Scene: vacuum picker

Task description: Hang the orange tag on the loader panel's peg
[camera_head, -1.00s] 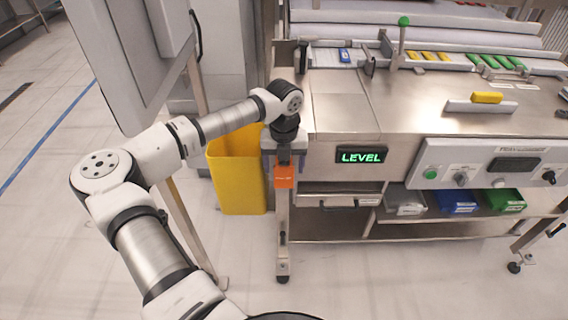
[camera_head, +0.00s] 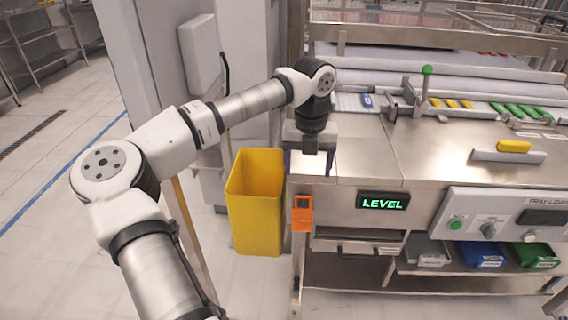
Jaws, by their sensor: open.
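The orange tag (camera_head: 302,220) is upright against the left front corner of the steel machine, left of the green LEVEL display (camera_head: 383,201). A dark opening shows near its top. No peg can be made out there, so I cannot tell what the tag hangs from. My gripper (camera_head: 309,168) points down above the tag, near the worktop's left front corner. Its fingers are apart, with nothing seen between them, and it looks clear of the tag. The tray loader's control panel (camera_head: 470,207) is on the machine front at right.
A yellow bin (camera_head: 256,215) stands on the floor just left of the tag. Grey, blue (camera_head: 480,255) and green bins sit on a shelf below the machine front. A yellow block (camera_head: 513,146) rests on the worktop, which is mostly clear in front.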

